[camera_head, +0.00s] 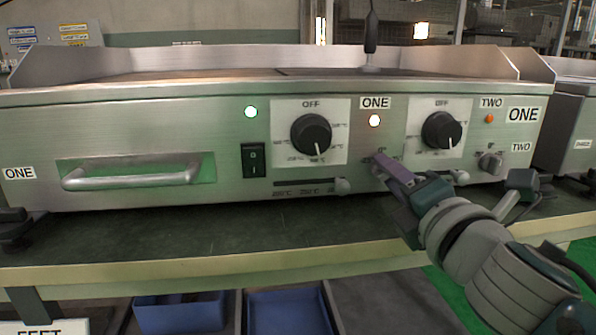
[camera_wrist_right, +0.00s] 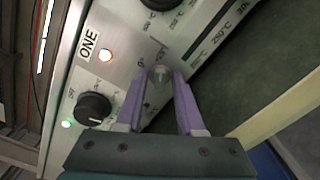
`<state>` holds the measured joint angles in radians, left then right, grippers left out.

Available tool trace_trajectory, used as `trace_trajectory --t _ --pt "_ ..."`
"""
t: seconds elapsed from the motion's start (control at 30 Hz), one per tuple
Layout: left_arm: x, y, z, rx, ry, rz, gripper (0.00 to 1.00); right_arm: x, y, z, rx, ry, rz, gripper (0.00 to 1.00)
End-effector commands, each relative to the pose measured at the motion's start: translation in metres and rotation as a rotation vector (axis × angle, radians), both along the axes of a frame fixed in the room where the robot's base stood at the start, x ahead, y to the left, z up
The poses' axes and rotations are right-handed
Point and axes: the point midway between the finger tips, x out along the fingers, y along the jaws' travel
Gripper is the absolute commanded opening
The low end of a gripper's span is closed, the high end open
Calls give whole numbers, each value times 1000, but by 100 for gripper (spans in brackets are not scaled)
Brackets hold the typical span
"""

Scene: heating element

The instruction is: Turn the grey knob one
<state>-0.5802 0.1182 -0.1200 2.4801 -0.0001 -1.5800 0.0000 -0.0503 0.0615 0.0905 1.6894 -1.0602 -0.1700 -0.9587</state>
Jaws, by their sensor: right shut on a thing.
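The steel heating unit (camera_head: 230,190) has a small grey knob marked one, under the ONE label (camera_head: 375,102) and its lit lamp (camera_head: 374,121). My right gripper (camera_head: 388,168) covers this knob in the head view. In the right wrist view, the grey knob (camera_wrist_right: 159,76) sits between the two purple fingertips, and my right gripper (camera_wrist_right: 159,84) is shut on it. The other grey knob (camera_head: 489,163), near the TWO labels, stands to the right and is apart from the fingers. My left gripper is not in view.
Two black dials (camera_head: 311,134) (camera_head: 441,130) sit on the panel on either side of the ONE label. A black switch (camera_head: 254,160), a slider (camera_head: 342,186) and a drawer handle (camera_head: 131,176) lie to the left. The bench (camera_head: 200,252) is clear in front.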

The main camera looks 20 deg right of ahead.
Motion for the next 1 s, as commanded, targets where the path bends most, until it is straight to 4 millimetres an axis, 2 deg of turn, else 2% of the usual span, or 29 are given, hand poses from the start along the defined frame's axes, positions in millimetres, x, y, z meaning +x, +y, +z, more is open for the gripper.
trace_trajectory --t 0.2,0.23,0.3,0.67,0.77,1.0 --pt "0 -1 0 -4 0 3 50 0 0 1 1 -3 0 0" --pt "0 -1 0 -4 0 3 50 0 0 1 1 -3 0 38" --pt "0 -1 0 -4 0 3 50 0 0 1 1 -3 0 46" --pt "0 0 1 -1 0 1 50 -6 2 0 1 1 0 48" --pt "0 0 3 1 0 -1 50 -20 5 0 4 2 1 48" --pt "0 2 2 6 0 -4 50 -65 16 -2 5 3 -1 48"
